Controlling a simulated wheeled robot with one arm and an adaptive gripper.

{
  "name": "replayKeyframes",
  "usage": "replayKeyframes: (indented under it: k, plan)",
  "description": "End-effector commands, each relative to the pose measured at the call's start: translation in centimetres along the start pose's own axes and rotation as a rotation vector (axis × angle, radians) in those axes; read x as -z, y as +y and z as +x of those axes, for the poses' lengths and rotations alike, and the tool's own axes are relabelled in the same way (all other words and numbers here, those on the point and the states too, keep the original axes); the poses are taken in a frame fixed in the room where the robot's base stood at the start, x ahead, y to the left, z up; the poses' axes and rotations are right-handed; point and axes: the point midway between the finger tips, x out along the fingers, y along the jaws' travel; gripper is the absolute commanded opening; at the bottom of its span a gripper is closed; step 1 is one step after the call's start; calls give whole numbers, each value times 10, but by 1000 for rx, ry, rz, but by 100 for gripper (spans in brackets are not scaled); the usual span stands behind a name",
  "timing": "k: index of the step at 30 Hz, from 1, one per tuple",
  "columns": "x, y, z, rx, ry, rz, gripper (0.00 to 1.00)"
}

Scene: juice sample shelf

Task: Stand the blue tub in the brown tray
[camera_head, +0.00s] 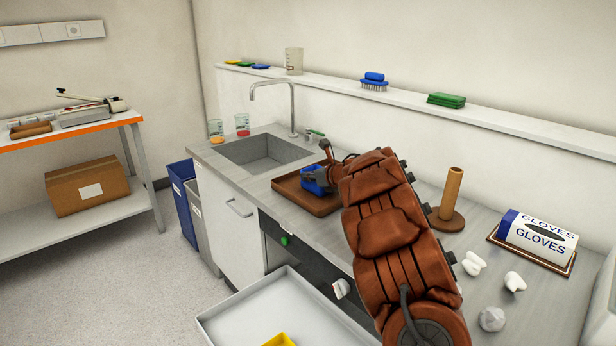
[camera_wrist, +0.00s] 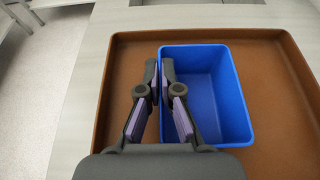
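The blue tub (camera_wrist: 215,88) is upright, open at the top and empty, inside the outline of the brown tray (camera_wrist: 128,62). In the head view the tub (camera_head: 314,182) is partly hidden by my gripper, over the brown tray (camera_head: 292,192) beside the sink. My gripper (camera_wrist: 160,72) is shut on the tub's left wall in the wrist view, one finger outside it and one inside. The tub looks level and low in the tray. I cannot tell whether its base touches the tray floor.
The sink (camera_head: 262,150) lies left of the tray. A brown upright post (camera_head: 450,190) and a gloves box (camera_head: 537,236) stand to the right on the counter. A wall ledge (camera_head: 415,92) with brushes and a beaker runs behind. An open drawer (camera_head: 225,318) sticks out in front.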

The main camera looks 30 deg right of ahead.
Motion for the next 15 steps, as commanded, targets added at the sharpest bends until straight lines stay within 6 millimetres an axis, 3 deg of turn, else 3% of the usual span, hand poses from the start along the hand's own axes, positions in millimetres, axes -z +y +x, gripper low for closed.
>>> replayKeyframes:
  k: [10,15]
  plan:
    - [3,0,1,0,-1,-1,0]
    - [2,0,1,1,-1,0,19]
